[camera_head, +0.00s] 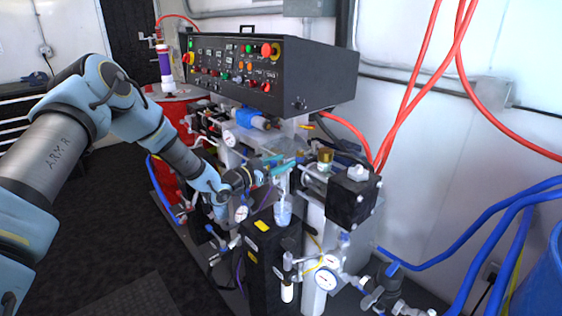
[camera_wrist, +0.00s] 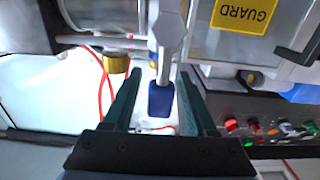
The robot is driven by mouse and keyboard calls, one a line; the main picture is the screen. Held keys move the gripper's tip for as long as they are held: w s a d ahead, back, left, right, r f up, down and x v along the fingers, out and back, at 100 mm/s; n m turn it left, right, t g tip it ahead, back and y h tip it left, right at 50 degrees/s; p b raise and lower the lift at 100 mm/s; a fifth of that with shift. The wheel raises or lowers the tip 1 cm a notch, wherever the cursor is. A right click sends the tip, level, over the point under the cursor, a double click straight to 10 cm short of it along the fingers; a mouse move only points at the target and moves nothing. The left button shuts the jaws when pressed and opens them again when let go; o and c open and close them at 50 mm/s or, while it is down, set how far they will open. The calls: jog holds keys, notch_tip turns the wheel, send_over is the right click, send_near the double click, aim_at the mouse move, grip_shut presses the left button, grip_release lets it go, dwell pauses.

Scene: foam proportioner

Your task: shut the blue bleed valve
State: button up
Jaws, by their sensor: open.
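The blue bleed valve handle (camera_wrist: 160,100) shows in the wrist view as a dark blue grip on a metal lever that runs up to a pale metal valve body (camera_wrist: 170,25). My gripper (camera_wrist: 159,76) is open, its two dark green fingers on either side of the blue handle. A gap shows between the handle and each finger. In the head view my gripper (camera_head: 282,166) reaches in among the fittings below the control box. The blue handle cannot be made out there, and my wrist and the fittings crowd that spot.
A black control box (camera_head: 275,70) overhangs the machine just above my gripper. A black block (camera_head: 352,195) and pressure gauges (camera_head: 326,278) stand to the right. A brass fitting (camera_wrist: 117,63) lies close to the left finger. A yellow GUARD label (camera_wrist: 244,14) marks a clear panel. Red hoses hang behind.

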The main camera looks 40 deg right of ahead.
jog(key=shift+c, duration=0.3)
grip_shut()
dwell(1.1)
